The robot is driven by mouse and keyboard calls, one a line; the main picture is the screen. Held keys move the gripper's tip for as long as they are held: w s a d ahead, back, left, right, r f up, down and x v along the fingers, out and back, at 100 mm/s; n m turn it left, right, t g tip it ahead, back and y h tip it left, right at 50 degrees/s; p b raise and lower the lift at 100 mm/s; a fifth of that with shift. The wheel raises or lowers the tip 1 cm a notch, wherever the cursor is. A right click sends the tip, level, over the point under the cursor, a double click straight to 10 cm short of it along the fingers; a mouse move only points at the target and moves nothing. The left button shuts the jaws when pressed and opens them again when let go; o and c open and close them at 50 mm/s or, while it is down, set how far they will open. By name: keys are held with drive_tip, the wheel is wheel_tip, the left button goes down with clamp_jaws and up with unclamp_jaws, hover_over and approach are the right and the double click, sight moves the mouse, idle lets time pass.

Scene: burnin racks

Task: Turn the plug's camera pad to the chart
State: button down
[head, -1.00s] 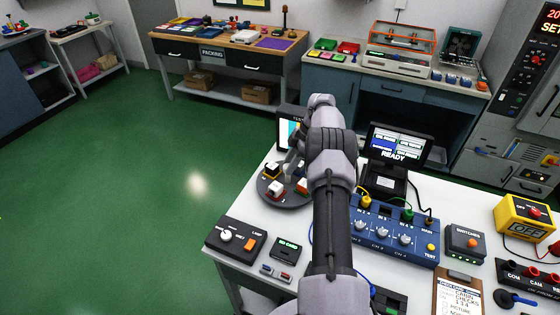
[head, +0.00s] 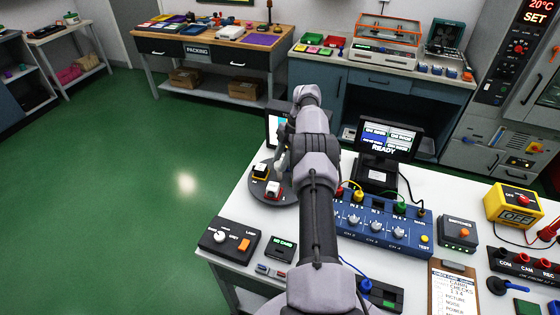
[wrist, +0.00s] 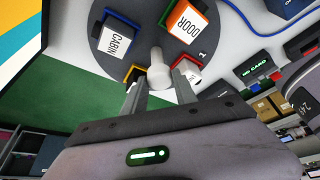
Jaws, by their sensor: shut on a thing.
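The round grey turntable (wrist: 95,65) carries several camera pads. In the wrist view I see the orange-edged DOOR pad (wrist: 182,25) and the blue-edged CABIN pad (wrist: 117,40). A yellow-edged pad (wrist: 132,73) and a red-edged pad (wrist: 192,70) are partly hidden by my fingers. The head view shows the yellow pad (head: 260,171) and a red-and-white pad (head: 274,190); my arm covers the rest. My gripper (wrist: 158,88) is shut on the pale central knob (wrist: 157,55). The colour chart (wrist: 14,40) stands beyond the CABIN side; it also shows in the head view (head: 276,127).
The READY monitor (head: 388,142) and blue channel box (head: 385,222) stand right of my arm. The lamp control box (head: 230,240) and card reader (head: 281,249) are in front of the turntable. A blue cable (wrist: 240,15) runs beside the turntable.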

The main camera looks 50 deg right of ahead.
idle(0.3)
drive_tip(key=c, duration=1)
unclamp_jaws()
drive_tip(key=shift+r, duration=0.15)
wheel_tip(320, 180, up, 4)
drive_tip(key=shift+s+a+f+p, duration=0.1)
drive_tip(key=shift+s+f+p, duration=0.1)
drive_tip(key=shift+p, duration=0.45)
drive_tip(key=s+a+r+p, duration=0.1)
drive_tip(key=s+a, duration=0.9)
drive_tip(key=s, duration=0.1)
drive_tip(key=shift+s+a, duration=0.2)
drive_tip(key=shift+a, duration=0.15)
